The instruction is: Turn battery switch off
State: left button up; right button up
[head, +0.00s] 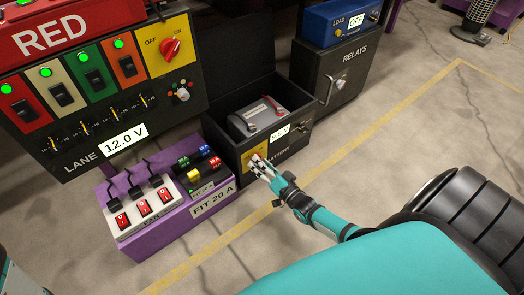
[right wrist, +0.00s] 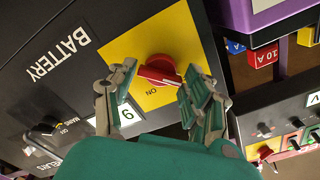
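The battery box (head: 235,150) is a black open-lidded box holding a grey battery (head: 257,117). On its front is a yellow plate (right wrist: 115,50) with a red rotary knob (right wrist: 158,68). The word ON shows upside down on the plate, below the knob in the right wrist view. My right gripper (right wrist: 160,80) is open, with one finger on each side of the knob's red handle. I cannot tell whether the fingers touch it. In the head view the right gripper (head: 258,166) is at the yellow plate and hides most of the knob. My left gripper is not in view.
The lane panel (head: 75,150) at the left has another red knob (head: 170,48) on yellow, marked OFF and ON. A purple fan stand (head: 150,240) with red rockers is left of the battery box. A relays box (head: 335,75) stands right. Floor in front is clear.

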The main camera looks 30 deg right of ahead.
jog(key=o, duration=0.3)
jog(key=s, duration=0.8)
jog(key=s+d, duration=0.1)
jog(key=s, duration=0.3)
